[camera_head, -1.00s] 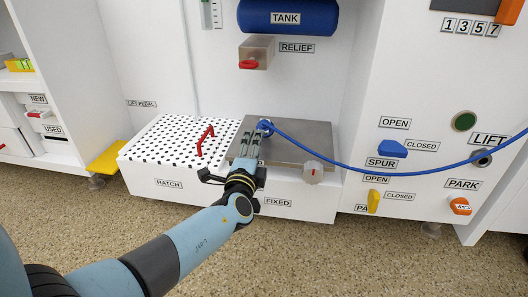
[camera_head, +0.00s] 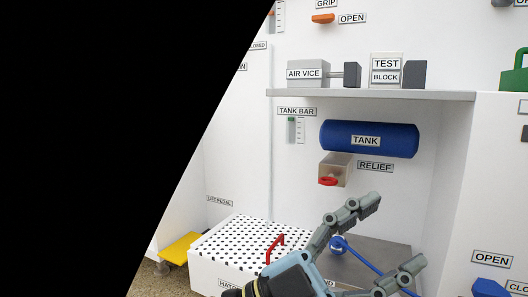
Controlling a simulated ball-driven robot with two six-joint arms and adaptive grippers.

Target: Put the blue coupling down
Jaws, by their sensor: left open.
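The blue coupling (camera_head: 337,244) shows as a small blue round end on the grey metal plate (camera_head: 385,252). A blue hose (camera_head: 362,262) runs from it to the lower right. My left gripper (camera_head: 391,235) is open, with its two fingers spread wide in the foreground. The coupling shows between the fingers in the picture, and nothing is held in them. The near finger and palm hide part of the plate. Whether a finger touches the hose I cannot tell. My right gripper is not in view.
The white dotted hatch (camera_head: 235,241) with a red handle (camera_head: 275,246) is left of the plate. The blue tank (camera_head: 369,140) and the relief box (camera_head: 335,170) hang behind. A shelf (camera_head: 370,95) is above. Black covers the left of the view.

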